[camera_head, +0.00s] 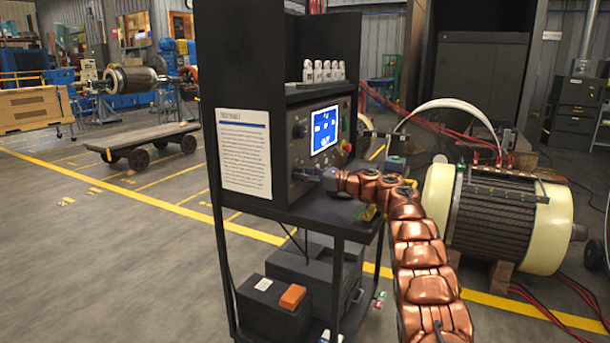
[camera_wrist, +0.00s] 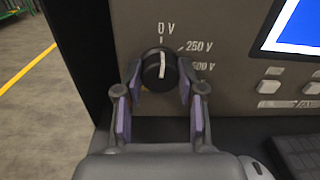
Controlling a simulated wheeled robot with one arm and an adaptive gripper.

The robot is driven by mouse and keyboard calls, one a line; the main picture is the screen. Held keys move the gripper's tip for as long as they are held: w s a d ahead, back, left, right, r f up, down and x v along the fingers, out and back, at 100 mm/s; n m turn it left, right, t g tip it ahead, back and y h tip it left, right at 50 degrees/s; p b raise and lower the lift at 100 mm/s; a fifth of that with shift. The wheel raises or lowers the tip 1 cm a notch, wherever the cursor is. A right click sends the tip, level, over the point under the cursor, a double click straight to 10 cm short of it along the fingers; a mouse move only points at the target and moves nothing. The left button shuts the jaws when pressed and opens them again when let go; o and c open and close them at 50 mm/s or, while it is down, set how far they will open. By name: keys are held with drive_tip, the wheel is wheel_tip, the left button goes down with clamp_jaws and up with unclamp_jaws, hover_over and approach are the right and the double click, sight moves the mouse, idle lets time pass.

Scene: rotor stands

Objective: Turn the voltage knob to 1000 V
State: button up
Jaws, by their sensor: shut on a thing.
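The voltage knob (camera_wrist: 155,71) is a round black knob with a white pointer line, on a dark grey panel in the wrist view. Its pointer is close to upright, toward the "0 V" mark. The labels "250 V" and "500 V" show to its right; no 1000 V label is visible, and the lower part of the dial is hidden by my gripper. My gripper (camera_wrist: 158,92) has its two purple-padded fingers on the left and right sides of the knob, shut on it. In the head view my gripper (camera_head: 328,178) reaches the left part of the test panel, and the knob is hidden there.
A blue screen (camera_head: 324,129) is right of the knob, with push buttons (camera_wrist: 270,87) below it. A red button (camera_head: 347,147) is at the panel's right edge. The dark cabinet side (camera_head: 240,103) bounds the left. A motor (camera_head: 500,215) stands to the right.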

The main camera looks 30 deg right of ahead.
drive_tip(key=m, duration=0.1)
drive_tip(key=m+p, duration=0.1)
drive_tip(key=m, duration=0.1)
drive_tip(key=shift+r, duration=0.25)
drive_tip(key=m+p, duration=0.9)
drive_tip(key=shift+d+m+g+p, duration=0.15)
drive_tip(key=shift+m+g+p, duration=0.15)
drive_tip(key=shift+m, duration=0.1)
drive_tip(key=m+p, duration=0.6)
drive_tip(key=shift+w, duration=0.1)
drive_tip(key=m+p, duration=0.4)
drive_tip(key=shift+f+y, duration=0.1)
drive_tip(key=shift+y, duration=0.2)
drive_tip(key=shift+f+m+p, duration=0.2)
drive_tip(key=shift+m+p, duration=0.65)
drive_tip(key=shift+m, duration=0.55)
drive_tip(key=o, duration=1.1)
